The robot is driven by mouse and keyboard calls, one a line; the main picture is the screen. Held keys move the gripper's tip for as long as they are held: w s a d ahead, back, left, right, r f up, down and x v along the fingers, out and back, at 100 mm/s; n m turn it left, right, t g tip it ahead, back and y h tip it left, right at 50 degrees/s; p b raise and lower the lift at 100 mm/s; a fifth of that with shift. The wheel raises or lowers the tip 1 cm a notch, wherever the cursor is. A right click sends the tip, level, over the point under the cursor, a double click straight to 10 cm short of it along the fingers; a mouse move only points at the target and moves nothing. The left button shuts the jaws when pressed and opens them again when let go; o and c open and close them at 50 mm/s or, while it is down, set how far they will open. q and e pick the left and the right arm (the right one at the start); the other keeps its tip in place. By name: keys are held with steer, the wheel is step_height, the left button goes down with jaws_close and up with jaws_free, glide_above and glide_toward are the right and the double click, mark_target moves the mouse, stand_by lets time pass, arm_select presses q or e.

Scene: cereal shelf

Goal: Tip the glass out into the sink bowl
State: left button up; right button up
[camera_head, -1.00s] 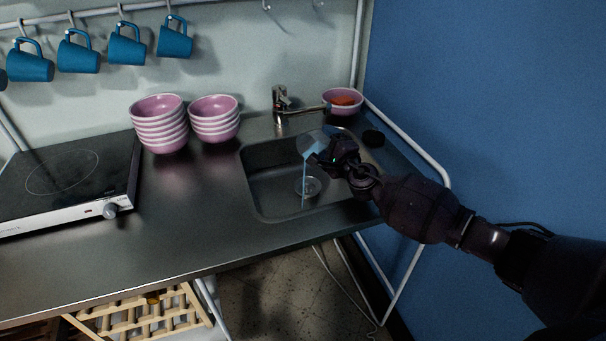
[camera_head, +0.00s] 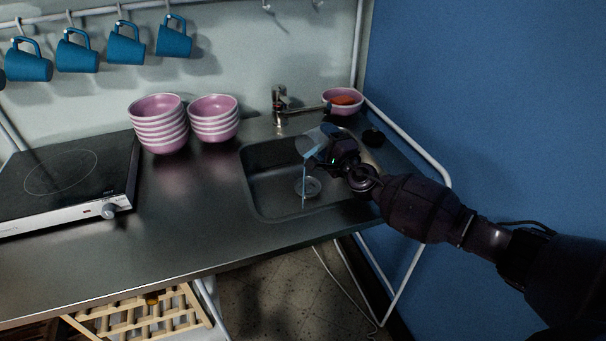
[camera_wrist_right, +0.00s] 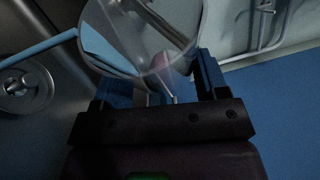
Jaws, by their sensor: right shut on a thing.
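My right gripper (camera_head: 326,158) is shut on a clear glass (camera_head: 308,145) above the sink bowl (camera_head: 262,196). The glass is tilted well over, its mouth toward the left. A thin blue stream of liquid (camera_head: 304,182) runs from its rim down to near the drain (camera_head: 308,187). In the right wrist view the glass (camera_wrist_right: 140,35) sits between the fingers of the gripper (camera_wrist_right: 165,85), with blue liquid inside and a blue stream (camera_wrist_right: 48,46) leaving it at the left. The drain (camera_wrist_right: 22,88) shows at the left edge there. My left gripper is not in view.
The faucet (camera_head: 281,106) stands behind the sink, its spout close behind the glass. A pink bowl with an orange thing (camera_head: 343,105) sits at the back right corner. Two stacks of pink bowls (camera_head: 158,125) and a hob (camera_head: 60,180) stand to the left. The front counter is clear.

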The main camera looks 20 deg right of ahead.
steer(key=shift+r, duration=0.2)
steer(key=shift+w+d+f+m+g, duration=0.15)
steer(key=shift+f+m, duration=0.1)
steer(key=shift+m, duration=0.2)
steer(key=shift+d+f+m+g, duration=0.1)
steer(key=shift+f+m+g, duration=0.1)
steer(key=shift+m, duration=0.25)
steer(key=shift+w+d+f+m+g+h, duration=0.25)
steer(key=shift+w+d+f+m+h, duration=0.1)
steer(key=shift+d+f+m, duration=0.2)
arm_select(q)
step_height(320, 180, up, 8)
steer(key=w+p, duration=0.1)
steer(key=p, duration=0.5)
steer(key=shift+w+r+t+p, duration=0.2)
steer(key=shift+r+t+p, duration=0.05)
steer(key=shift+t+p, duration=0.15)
arm_select(e)
steer(key=d+f+m+g+y, duration=0.1)
steer(key=m+g, duration=0.1)
steer(key=m, duration=0.1)
steer(key=w+d+f+m+g+y, duration=0.1)
steer(key=m, duration=0.3)
steer(key=w+f+m+g+y, duration=0.1)
steer(key=f+m+g, duration=0.1)
steer(key=m, duration=0.2)
steer(key=shift+d+g, duration=0.3)
steer(key=shift+d, duration=0.1)
